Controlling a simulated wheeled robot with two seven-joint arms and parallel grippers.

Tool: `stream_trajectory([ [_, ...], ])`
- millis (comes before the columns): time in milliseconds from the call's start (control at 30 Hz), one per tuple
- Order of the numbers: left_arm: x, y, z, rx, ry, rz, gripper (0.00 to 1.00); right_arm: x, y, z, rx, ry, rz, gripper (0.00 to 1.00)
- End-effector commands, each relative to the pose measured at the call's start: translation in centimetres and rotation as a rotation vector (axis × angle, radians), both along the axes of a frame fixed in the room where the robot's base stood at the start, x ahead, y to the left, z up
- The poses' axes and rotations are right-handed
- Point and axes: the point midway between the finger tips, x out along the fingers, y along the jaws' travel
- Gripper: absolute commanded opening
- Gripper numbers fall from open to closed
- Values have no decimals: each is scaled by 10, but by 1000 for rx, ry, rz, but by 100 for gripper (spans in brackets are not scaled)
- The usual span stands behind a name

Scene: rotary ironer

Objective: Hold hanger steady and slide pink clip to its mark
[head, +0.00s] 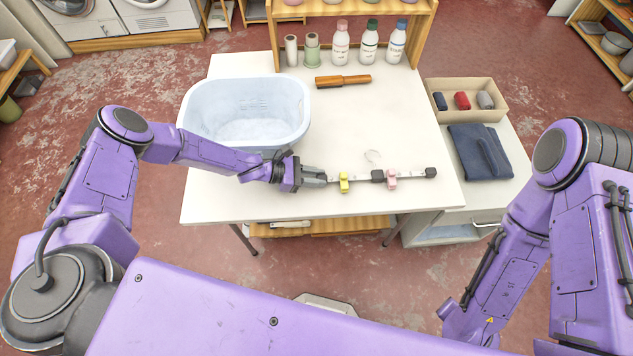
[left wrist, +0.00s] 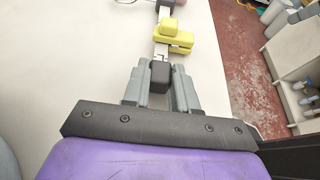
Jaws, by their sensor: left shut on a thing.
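The hanger (head: 412,176) lies on the white table, a straight bar with dark end blocks, a dark middle block and a wire hook. A yellow clip (head: 344,182) sits on its left half. The pink clip (head: 392,180) sits just right of the middle block. My left gripper (head: 320,178) is shut on the hanger's left end. In the left wrist view its grey fingers (left wrist: 160,88) flank the dark end block (left wrist: 160,76), with the yellow clip (left wrist: 172,38) just beyond. I cannot make out a mark for the pink clip. My right gripper is not in view.
A pale blue basin (head: 246,108) stands on the table (head: 400,120) at the left. A wooden-handled tool (head: 343,81) and several bottles are at the back. A side cabinet at the right holds a tray (head: 496,85) and folded dark cloth (head: 480,152).

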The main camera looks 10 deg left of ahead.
Motion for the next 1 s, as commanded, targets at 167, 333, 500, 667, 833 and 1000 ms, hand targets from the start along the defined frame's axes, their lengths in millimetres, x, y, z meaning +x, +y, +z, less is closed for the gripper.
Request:
stream_trajectory([
  [167, 1, 0, 0, -1, -1, -1, 0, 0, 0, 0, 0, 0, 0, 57],
  [333, 1, 0, 0, -1, -1, -1, 0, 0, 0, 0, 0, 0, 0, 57],
  [500, 1, 0, -2, -1, 0, -1, 0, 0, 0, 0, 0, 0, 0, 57],
  [667, 1, 0, -3, 0, 0, -1, 42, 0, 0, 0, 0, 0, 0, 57],
  [833, 1, 0, -3, 0, 0, -1, 42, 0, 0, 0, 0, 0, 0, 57],
  [1000, 1, 0, -3, 0, 0, -1, 42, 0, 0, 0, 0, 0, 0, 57],
])
